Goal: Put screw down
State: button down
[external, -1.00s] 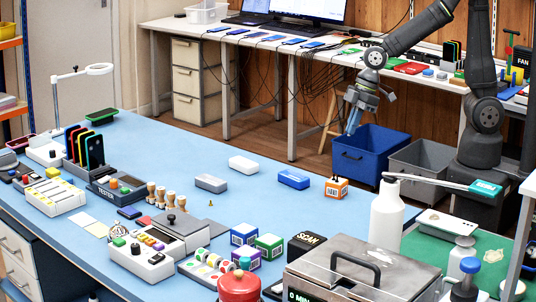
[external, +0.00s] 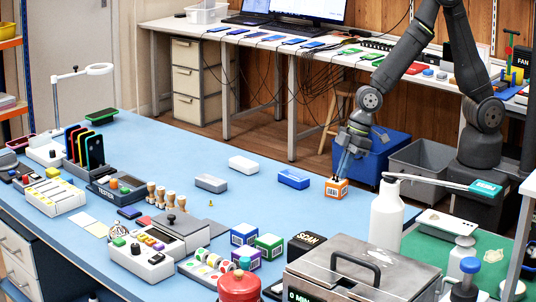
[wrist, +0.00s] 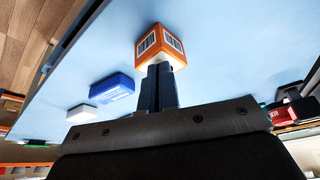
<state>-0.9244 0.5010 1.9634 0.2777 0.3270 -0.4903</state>
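My gripper (external: 340,171) is over the orange barcoded box (external: 336,189), fingers pointing down at its top. In the wrist view my gripper's dark fingers (wrist: 158,72) stand side by side, tips in front of the orange box (wrist: 160,46), with no clear gap between them. I cannot tell whether they touch the box or pinch something small. I cannot make out a screw at the fingertips. A tiny yellowish upright piece (external: 210,203) stands on the blue table; it is too small to identify.
A blue tray (external: 294,179), a grey tray (external: 211,183) and a white tray (external: 243,164) lie left of the box on the blue table (external: 265,210). A white bottle (external: 386,220) stands to the right. A blue bin (external: 360,150) is behind the table edge.

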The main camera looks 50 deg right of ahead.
jog(key=c, duration=2.1)
grip_release()
jog(key=shift+f, duration=0.15)
jog(key=o, duration=0.4)
jog(key=shift+d+r, duration=0.1)
jog(key=shift+r, duration=0.55)
jog(key=v, duration=1.1)
jog(key=shift+s+f, duration=0.1)
jog(key=shift+f, duration=0.05)
jog(key=shift+x, duration=5.95)
